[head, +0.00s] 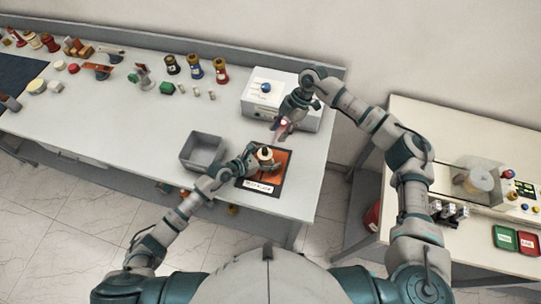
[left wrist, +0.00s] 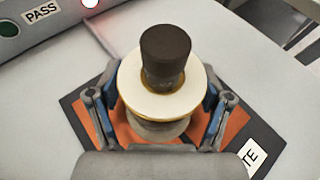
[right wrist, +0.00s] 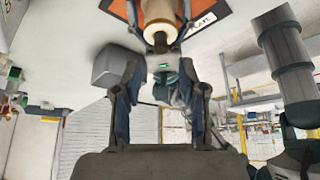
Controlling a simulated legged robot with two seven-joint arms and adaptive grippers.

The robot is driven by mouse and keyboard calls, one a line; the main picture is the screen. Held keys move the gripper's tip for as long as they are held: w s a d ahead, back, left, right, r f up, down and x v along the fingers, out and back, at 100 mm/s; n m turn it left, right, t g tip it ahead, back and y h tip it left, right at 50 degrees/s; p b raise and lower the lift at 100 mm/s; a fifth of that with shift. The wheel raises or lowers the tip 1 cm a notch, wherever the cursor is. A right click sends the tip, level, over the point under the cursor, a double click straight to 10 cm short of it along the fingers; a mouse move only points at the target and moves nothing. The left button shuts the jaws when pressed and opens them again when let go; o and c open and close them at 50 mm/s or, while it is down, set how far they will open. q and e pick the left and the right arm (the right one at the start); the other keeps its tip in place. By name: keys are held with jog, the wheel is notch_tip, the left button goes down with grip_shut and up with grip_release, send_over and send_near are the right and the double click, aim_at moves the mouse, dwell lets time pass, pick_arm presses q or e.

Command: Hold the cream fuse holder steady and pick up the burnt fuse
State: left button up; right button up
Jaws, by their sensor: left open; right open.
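The cream fuse holder (left wrist: 133,88) stands on an orange and black mat (head: 279,163), and it also shows in the head view (head: 265,157). The dark brown burnt fuse (left wrist: 165,55) sticks up from its middle. My left gripper (left wrist: 158,112) is open, with one finger on each side of the holder; I cannot tell whether they touch it. My right gripper (head: 281,129) is open and empty, above and behind the holder. In the right wrist view the fuse (right wrist: 160,39) lies beyond and between its fingertips.
A grey bin (head: 203,149) stands left of the mat. A white box (head: 258,100) with a PASS label (left wrist: 41,12) stands behind it. Several coloured parts line the back left of the table. A second table (head: 475,240) is at the right.

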pick_arm(q)
jog(key=shift+w+d+f, duration=0.1)
jog(key=shift+w+d, duration=0.05)
jog(key=shift+d, duration=0.05)
pick_arm(e)
jog(key=shift+a, duration=0.1)
pick_arm(q)
jog(key=shift+c, duration=1)
jog(key=c, duration=1.2)
pick_arm(e)
jog(key=shift+o, duration=0.2)
